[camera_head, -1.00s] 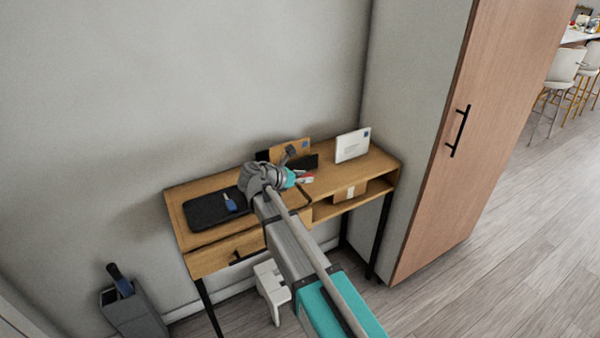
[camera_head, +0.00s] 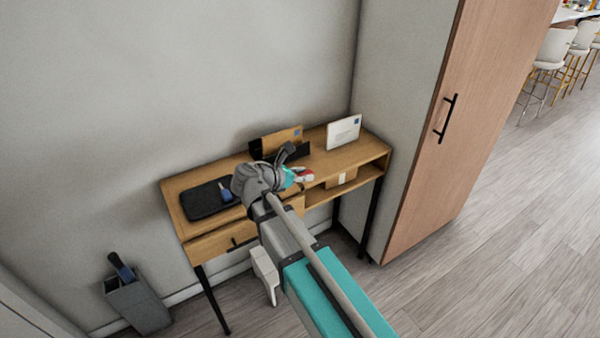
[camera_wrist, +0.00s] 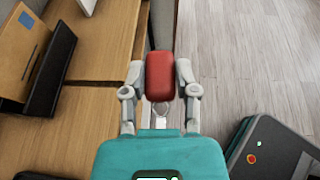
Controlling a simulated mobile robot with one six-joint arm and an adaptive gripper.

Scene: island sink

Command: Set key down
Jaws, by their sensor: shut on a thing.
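The key shows in the wrist view as a red fob (camera_wrist: 160,76) with a small metal ring and key end below it. My gripper (camera_wrist: 160,80) is shut on the red fob, with one finger on each side. In the head view my gripper (camera_head: 303,175) is above the front edge of the wooden desk (camera_head: 330,159), and a bit of red shows at its tip. In the wrist view the fob overlaps the desk's edge, with floor beyond. I cannot tell how high the key is above the desk.
A black tray (camera_head: 200,202) with a blue item lies on the desk's left. A dark holder with a brown envelope (camera_head: 282,139) and a white envelope (camera_head: 343,132) stand at the back. A box (camera_head: 342,178) sits on the open shelf. A tall cabinet (camera_head: 440,170) stands right.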

